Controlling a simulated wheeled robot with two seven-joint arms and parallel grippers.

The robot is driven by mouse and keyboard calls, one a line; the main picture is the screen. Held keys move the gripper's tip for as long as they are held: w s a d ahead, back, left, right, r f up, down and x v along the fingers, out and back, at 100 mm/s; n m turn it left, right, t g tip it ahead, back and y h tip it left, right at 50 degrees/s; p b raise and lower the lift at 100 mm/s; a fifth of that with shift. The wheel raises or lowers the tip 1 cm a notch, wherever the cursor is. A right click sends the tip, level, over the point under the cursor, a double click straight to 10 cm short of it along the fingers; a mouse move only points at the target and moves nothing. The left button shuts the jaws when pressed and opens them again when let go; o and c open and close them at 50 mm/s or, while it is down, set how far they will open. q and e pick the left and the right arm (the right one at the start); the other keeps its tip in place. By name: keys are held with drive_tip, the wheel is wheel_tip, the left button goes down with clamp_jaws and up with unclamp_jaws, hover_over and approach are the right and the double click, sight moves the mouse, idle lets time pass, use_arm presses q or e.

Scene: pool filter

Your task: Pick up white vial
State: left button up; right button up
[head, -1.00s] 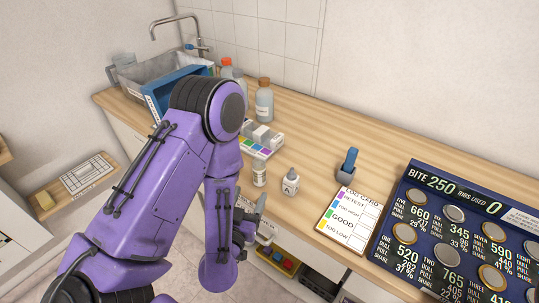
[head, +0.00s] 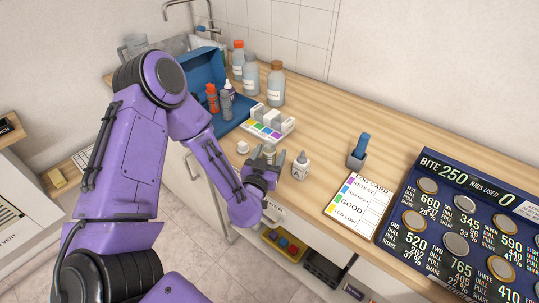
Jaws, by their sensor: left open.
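A small white vial (head: 269,150) stands upright near the front edge of the counter, partly hidden by my left gripper. My left gripper (head: 268,162) is open, with its fingertips at the vial, low over the counter edge. I cannot tell whether the fingers touch it. My right gripper is not in view.
A white dropper bottle (head: 301,167) stands close to the right of my left gripper. A small white cap-like piece (head: 243,147) lies to the left. A colour-strip block (head: 268,127) is behind. A log card (head: 357,205) and a blue-handled tool (head: 358,152) are at right.

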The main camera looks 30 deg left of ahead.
use_arm(q)
drive_tip(key=c, duration=1.1)
drive_tip(key=shift+r, duration=0.1)
